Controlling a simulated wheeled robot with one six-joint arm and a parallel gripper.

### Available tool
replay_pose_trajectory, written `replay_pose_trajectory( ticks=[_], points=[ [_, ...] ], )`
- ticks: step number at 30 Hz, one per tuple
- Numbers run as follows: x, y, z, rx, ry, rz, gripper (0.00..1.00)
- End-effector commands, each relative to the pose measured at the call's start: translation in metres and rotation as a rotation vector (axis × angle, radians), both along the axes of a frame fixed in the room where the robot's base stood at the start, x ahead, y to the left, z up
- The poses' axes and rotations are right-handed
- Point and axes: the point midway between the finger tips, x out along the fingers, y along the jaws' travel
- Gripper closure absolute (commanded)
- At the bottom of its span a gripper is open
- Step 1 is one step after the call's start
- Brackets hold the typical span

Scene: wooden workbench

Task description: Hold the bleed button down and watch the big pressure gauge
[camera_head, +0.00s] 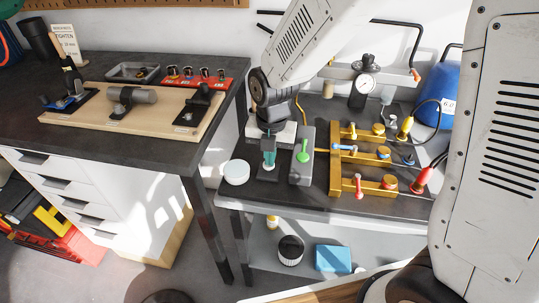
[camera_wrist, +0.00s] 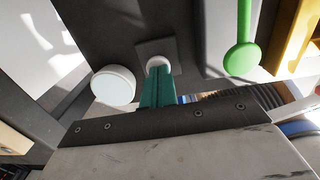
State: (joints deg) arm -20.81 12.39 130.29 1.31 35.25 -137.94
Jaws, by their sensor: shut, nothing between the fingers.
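My gripper (camera_head: 268,163) points down at the front left of the right-hand bench. Its teal fingers (camera_wrist: 157,88) are shut with nothing between them. In the wrist view their tips overlap a pale round button (camera_wrist: 157,62) on a dark square base (camera_wrist: 150,47). I cannot tell whether they touch or press it; in the head view the gripper mostly hides it. A white round disc (camera_head: 236,172) lies just left of the gripper and also shows in the wrist view (camera_wrist: 113,85); its top looks blank. A dial gauge (camera_head: 367,62) stands at the back; its reading is too small to make out.
A grey block with a green lever (camera_head: 303,152) stands close right of my gripper. Further right is a brass manifold (camera_head: 336,160) with coloured levers and red and yellow hose connectors. A blue container (camera_head: 437,95) is behind. A wooden fixture board (camera_head: 132,112) lies on the left bench.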

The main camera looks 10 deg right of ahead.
Motion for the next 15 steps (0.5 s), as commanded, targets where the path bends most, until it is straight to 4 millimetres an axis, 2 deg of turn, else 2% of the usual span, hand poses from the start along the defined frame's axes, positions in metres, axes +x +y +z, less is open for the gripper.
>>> replay_pose_trajectory(
  ticks=[5, 11, 15],
  points=[
    [0.000, 0.000, 0.000, 0.000, 0.000, 0.000, 1.00],
    [-0.001, 0.000, -0.018, -0.001, 0.004, 0.000, 1.00],
    [-0.001, 0.000, -0.020, -0.001, 0.001, 0.000, 1.00]
  ],
)
